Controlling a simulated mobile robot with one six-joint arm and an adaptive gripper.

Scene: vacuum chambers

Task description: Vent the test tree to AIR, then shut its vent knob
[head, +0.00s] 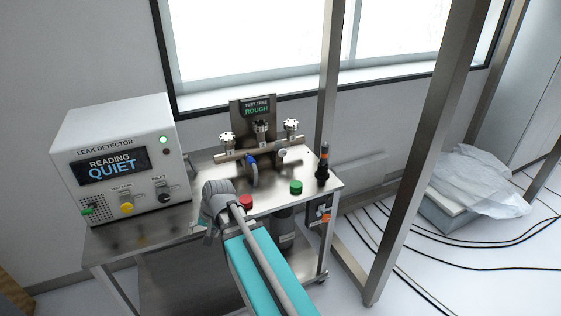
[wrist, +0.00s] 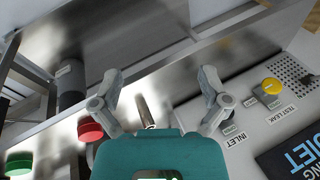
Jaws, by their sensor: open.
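The test tree (head: 238,155) stands at the back of the steel cart, with a metal manifold and several dark-and-silver knobs on top. Its display (head: 256,108) reads "TEST TREE ROUGH". A blue handle (head: 251,161) and a small round gauge (head: 282,153) sit on its front. I cannot read which knob is the vent knob. My gripper (wrist: 160,92) is open and empty in the wrist view, its fingers spread apart.
The leak detector (head: 122,160) stands left, reading "QUIET"; its yellow knob (wrist: 271,86) and INLET label show near my gripper. A red button (head: 246,201), green button (head: 296,187) and dark signal post (head: 323,165) are on the cart. A steel frame post (head: 415,160) stands right.

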